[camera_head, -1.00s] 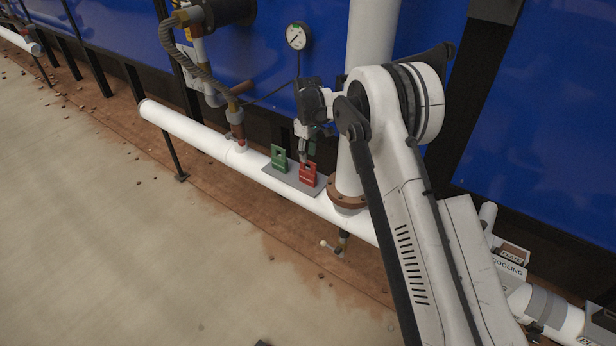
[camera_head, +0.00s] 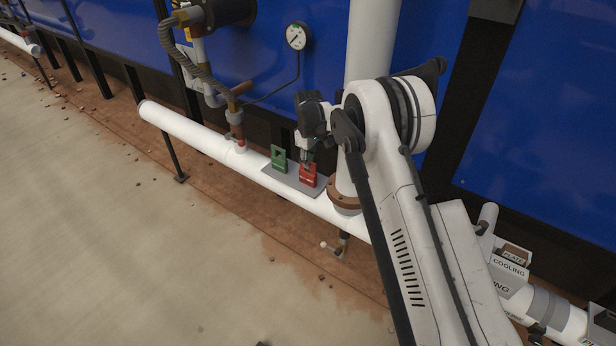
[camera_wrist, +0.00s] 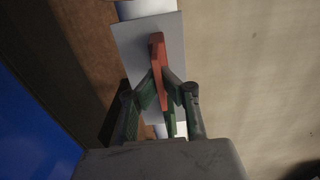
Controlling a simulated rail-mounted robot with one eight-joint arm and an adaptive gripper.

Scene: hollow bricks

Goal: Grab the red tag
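The red tag (camera_head: 308,176) stands upright on a small grey plate (camera_head: 282,179) on the white horizontal pipe. In the wrist view the red tag (camera_wrist: 158,62) runs between my two fingers, seen from above. My gripper (camera_wrist: 160,78) has its fingertips closed in against both sides of the tag. In the head view my gripper (camera_head: 306,160) is at the top of the red tag. The green tag (camera_head: 279,158) stands to the left of the red one on the same plate. Part of a green piece (camera_wrist: 170,124) also shows between my fingers.
A vertical white pipe with a rusty flange (camera_head: 345,196) rises just right of the plate. A pressure gauge (camera_head: 298,36) and a hose (camera_head: 200,68) are behind, before the blue wall. The floor (camera_head: 130,240) in front is open.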

